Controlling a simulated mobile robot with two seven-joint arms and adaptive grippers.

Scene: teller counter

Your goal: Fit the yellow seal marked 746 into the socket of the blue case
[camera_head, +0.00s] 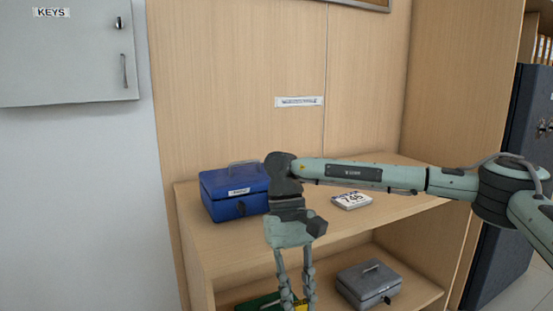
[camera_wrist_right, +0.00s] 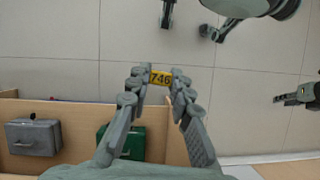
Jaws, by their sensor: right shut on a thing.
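My right gripper (camera_head: 295,305) hangs down in front of the shelf unit in the head view, its fingertips cut off by the bottom edge. In the right wrist view my right gripper (camera_wrist_right: 160,78) is shut on the yellow seal (camera_wrist_right: 160,78), marked 746 in dark digits. I cannot identify my left gripper.
Below are a grey box (camera_head: 368,284) and a green box (camera_wrist_right: 126,142). A grey key cabinet (camera_head: 68,60) hangs at left. Open floor (camera_wrist_right: 60,55) lies before the shelves.

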